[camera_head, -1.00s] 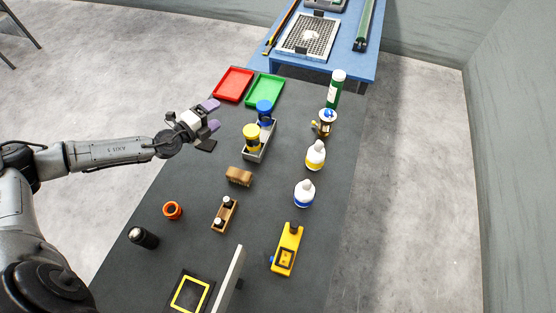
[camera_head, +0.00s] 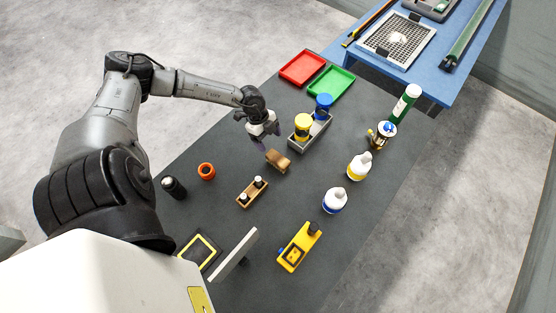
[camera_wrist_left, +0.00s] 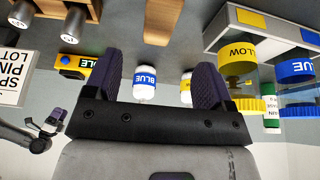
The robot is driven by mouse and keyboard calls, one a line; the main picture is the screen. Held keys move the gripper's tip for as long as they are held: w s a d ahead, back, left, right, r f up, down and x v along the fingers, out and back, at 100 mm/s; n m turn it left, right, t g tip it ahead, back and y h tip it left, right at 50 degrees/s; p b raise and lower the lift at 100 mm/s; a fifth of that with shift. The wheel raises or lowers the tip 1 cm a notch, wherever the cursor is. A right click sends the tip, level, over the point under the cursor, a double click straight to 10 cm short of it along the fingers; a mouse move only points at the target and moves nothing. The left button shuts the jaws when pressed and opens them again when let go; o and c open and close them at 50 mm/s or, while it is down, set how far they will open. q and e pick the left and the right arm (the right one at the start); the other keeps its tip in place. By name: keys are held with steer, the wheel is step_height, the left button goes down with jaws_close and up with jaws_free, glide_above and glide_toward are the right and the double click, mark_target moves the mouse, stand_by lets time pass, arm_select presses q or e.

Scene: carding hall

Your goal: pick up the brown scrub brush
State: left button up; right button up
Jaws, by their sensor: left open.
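The brown scrub brush (camera_head: 278,160) lies on the dark table, left of the grey caddy. In the left wrist view the brush (camera_wrist_left: 163,18) shows at the top edge, partly cut off, between the lines of the two fingers. My left gripper (camera_head: 262,141) is just beyond and to the left of the brush, above the table. Its purple fingers (camera_wrist_left: 156,75) are apart with nothing between them. A small dark gripper, seemingly my right one (camera_wrist_left: 46,130), shows far off in the left wrist view; its jaws are too small to read.
The grey caddy (camera_head: 296,145) with yellow-lidded and blue-lidded jars stands close right of the brush. A wooden block with two pegs (camera_head: 252,192) lies nearer. White bottles (camera_head: 334,201) stand to the right. Red (camera_head: 302,67) and green trays (camera_head: 330,82) lie behind.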

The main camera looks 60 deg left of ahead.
mark_target(278, 158)
arm_select(q)
steer(key=x, duration=1.1)
steer(key=shift+w+d+r, duration=0.1)
steer(key=shift+d+r, duration=0.05)
steer(key=shift+d, duration=0.15)
steer(key=shift+w+d+f, duration=0.1)
steer(key=shift+d+f, duration=0.05)
steer(key=shift+f, duration=0.4)
steer(key=shift+f, duration=0.15)
steer(key=c, duration=1)
steer(key=shift+c, duration=0.2)
step_height(278, 158, up, 5)
steer(key=shift+f, duration=0.25)
steer(key=w+d+r, duration=0.1)
steer(key=d+r, duration=0.6)
steer(key=d, duration=0.4)
steer(key=shift+w+d, duration=0.3)
steer(key=shift+w, duration=0.05)
